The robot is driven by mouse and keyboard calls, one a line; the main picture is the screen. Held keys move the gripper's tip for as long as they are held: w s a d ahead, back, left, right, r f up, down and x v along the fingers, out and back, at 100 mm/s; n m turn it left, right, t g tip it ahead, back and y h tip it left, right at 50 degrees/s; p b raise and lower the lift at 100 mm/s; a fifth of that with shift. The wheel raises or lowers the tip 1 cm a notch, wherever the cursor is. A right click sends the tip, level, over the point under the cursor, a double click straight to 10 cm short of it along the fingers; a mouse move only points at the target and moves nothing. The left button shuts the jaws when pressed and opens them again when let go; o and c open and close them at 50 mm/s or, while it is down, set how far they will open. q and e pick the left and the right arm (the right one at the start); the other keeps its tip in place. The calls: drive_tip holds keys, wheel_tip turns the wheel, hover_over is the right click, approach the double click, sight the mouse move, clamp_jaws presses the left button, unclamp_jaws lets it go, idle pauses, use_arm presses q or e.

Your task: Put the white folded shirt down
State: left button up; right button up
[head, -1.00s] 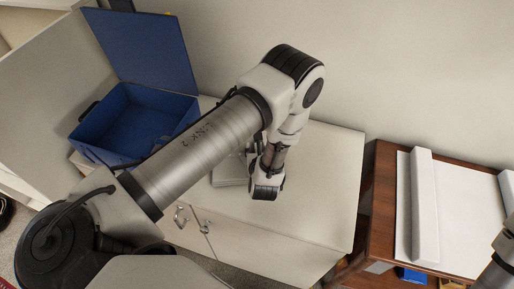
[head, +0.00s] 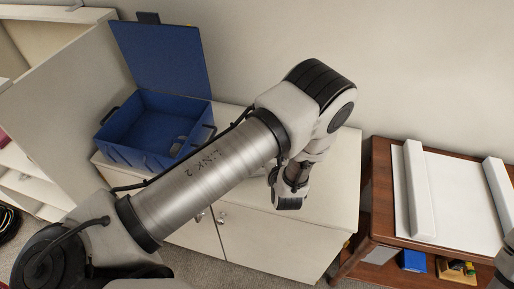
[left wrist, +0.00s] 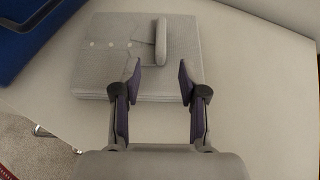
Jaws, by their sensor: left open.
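The white folded shirt (left wrist: 105,60), with small buttons down its front, lies flat on the pale cabinet top (left wrist: 250,110) in the left wrist view. My left gripper (left wrist: 160,76) is open, its two fingers apart over the shirt's near right part. A small raised piece of the same cloth (left wrist: 160,42) stands up just beyond and between the fingertips. I cannot tell whether the fingers touch the cloth. My right gripper is not in view.
An open blue box (head: 150,125) with its lid up stands on the cabinet's left end. The cabinet top (head: 330,190) is clear to the right. A brown wooden table (head: 380,195) with a white pad (head: 455,195) stands at right, with a small blue box (head: 412,260) below.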

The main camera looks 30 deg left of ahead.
use_arm(q)
drive_tip(key=s+a+f+n+g, duration=0.1)
drive_tip(key=s+g, duration=0.1)
drive_tip(key=s, duration=0.1)
drive_tip(key=s+a+f+n+g, duration=0.2)
drive_tip(key=s, duration=0.2)
drive_tip(key=s+a+f+n+g+y, duration=0.1)
drive_tip(key=s+a+f+g, duration=0.1)
drive_tip(key=s, duration=0.1)
drive_tip(key=shift+s+a, duration=0.2)
drive_tip(key=shift+s, duration=0.2)
drive_tip(key=s+d+f+n+g+h, duration=0.15)
drive_tip(key=s+n+g, duration=0.25)
drive_tip(key=s, duration=0.5)
drive_tip(key=s+d+f+n+g+h, duration=0.1)
drive_tip(key=s+f+n+g+h, duration=0.3)
drive_tip(key=s, duration=0.6)
drive_tip(key=s+d+r+n+h, duration=0.2)
drive_tip(key=s+d+n+h, duration=0.25)
drive_tip(key=d+n, duration=0.4)
drive_tip(key=w+a+n+t+y, duration=0.1)
drive_tip(key=w+a+n+t, duration=0.2)
drive_tip(key=n, duration=0.5)
drive_tip(key=shift+w+a+t, duration=0.4)
drive_tip(key=shift+a+t, duration=0.1)
drive_tip(key=shift+a, duration=0.45)
